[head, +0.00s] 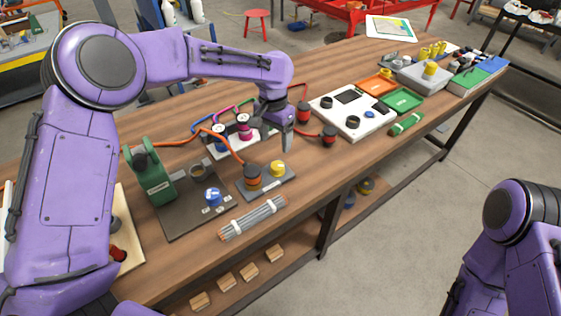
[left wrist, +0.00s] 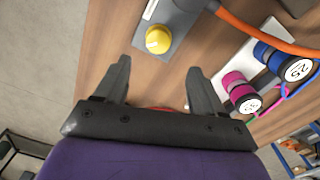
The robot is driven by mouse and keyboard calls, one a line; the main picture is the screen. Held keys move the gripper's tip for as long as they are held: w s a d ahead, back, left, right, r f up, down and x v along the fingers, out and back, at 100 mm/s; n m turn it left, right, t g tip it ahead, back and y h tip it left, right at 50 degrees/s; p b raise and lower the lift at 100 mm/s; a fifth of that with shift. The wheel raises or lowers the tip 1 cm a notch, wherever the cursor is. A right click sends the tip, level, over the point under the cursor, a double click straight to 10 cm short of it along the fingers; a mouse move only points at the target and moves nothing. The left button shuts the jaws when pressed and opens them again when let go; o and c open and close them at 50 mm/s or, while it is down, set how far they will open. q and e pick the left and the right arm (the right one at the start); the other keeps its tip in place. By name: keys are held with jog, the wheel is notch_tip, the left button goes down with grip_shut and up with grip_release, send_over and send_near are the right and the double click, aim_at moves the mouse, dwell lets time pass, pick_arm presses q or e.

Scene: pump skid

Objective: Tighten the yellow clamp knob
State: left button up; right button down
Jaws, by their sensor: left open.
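A yellow knob (head: 278,168) stands on a grey plate (head: 270,187) near the table's front edge, beside a dark fitting with an orange band (head: 252,175). In the left wrist view the yellow knob (left wrist: 157,40) lies just beyond the fingertips, roughly centred between them. My left gripper (head: 287,145) is open and empty, pointing down above and slightly behind the knob, apart from it. The left wrist view shows its two spread fingers (left wrist: 159,66) with bare table between them. My right arm shows at the lower right; its gripper is out of view.
An orange hose (head: 225,140) runs to the dark fitting. Pink and blue spools (head: 243,127) stand behind. A green press (head: 150,175) is at left, a rod bundle (head: 252,217) in front. A white panel (head: 352,110) and another yellow knob (head: 430,68) are farther right.

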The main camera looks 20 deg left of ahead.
aim_at(277, 166)
pick_arm(q)
jog(key=f, duration=0.5)
jog(key=f+p, duration=0.1)
jog(key=f, duration=0.4)
jog(key=shift+s+d, duration=0.2)
jog(key=c, duration=1.1)
jog(key=shift+o, duration=0.2)
